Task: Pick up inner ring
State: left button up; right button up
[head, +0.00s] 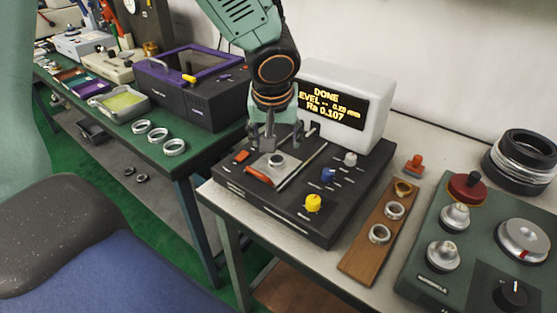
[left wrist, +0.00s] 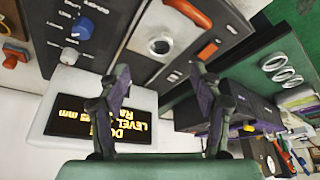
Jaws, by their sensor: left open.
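A small silver ring (head: 277,160), which I take as the inner ring, sits on the light square plate of the dark measuring device (head: 325,225). The ring also shows in the left wrist view (left wrist: 159,45) with a dark hole, beyond the fingertips. My left gripper (head: 275,146) is above the plate and points down at the ring. In the left wrist view my left gripper (left wrist: 158,74) has its two fingers wide apart with nothing between them. My right gripper is not in view.
The device's display box (head: 345,105) reads DONE behind the gripper. A wooden board (head: 362,258) with rings lies to the right, beside a green control unit (head: 430,240). Three rings (head: 158,134) lie on the green table at left. An orange-red handle (head: 258,177) is close to the ring.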

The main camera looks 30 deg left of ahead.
pick_arm(q)
jog(key=b+x, duration=0.2)
jog(key=x, duration=0.5)
jog(key=shift+s, duration=0.15)
jog(key=shift+w+a+f, duration=0.1)
jog(key=shift+w+f, duration=0.15)
jog(key=shift+s+r, duration=0.1)
jog(key=c, duration=1.3)
jog(key=shift+o, duration=0.2)
jog(key=shift+r, duration=0.1)
notch_tip(320, 180, up, 12)
jog(key=p, duration=0.5)
notch_tip(320, 180, up, 15)
jog(key=p, duration=0.4)
send_over(277, 160)
jog(key=s, duration=0.1)
jog(key=shift+d+r+p, duration=0.15)
jog(key=shift+r+p, duration=0.95)
jog(key=shift+r, duration=0.35)
jog(key=shift+d+r+p, duration=0.15)
jog(key=shift+r+p, duration=0.95)
jog(key=shift+r, duration=0.35)
